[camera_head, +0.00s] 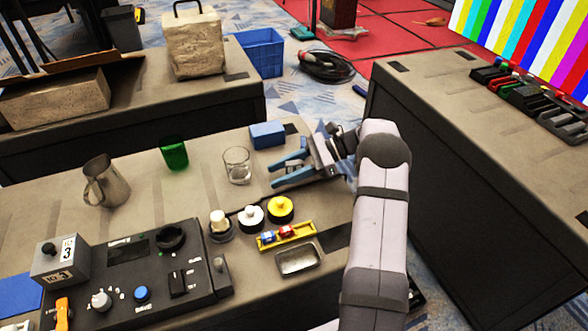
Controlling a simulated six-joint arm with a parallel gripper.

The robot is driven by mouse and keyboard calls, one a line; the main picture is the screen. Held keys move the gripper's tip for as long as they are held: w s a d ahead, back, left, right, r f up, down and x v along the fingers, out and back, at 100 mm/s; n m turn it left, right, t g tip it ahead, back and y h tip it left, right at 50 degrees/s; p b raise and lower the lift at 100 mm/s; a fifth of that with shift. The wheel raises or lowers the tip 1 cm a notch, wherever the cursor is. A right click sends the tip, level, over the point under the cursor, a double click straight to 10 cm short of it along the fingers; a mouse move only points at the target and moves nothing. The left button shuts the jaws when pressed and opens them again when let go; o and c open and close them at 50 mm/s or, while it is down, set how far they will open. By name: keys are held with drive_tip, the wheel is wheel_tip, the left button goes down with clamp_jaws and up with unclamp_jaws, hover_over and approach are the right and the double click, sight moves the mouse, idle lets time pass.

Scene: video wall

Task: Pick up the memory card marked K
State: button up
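Several small items, one blue (268,237) and one red (286,232) among them, sit in a narrow yellow tray (304,231) on the near table. They may be memory cards, but their markings are too small to read, so I cannot tell which is K. My gripper (276,172) has blue fingers spread apart with nothing between them. It is above the table, beyond the yellow tray and to the right of a clear glass (237,167).
A yellow-topped cap (280,207), a white-topped cap (251,214) and a metal dish (299,259) surround the tray. A control panel (150,275) fills the front left. A blue box (267,134), green cup (174,153) and metal jug (105,181) stand farther back.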

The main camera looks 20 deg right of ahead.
drive_tip(key=shift+c, duration=0.6)
clamp_jaws()
drive_tip(key=shift+r, duration=0.1)
wheel_tip(320, 180, up, 10)
drive_tip(key=shift+p, duration=0.35)
idle(0.4)
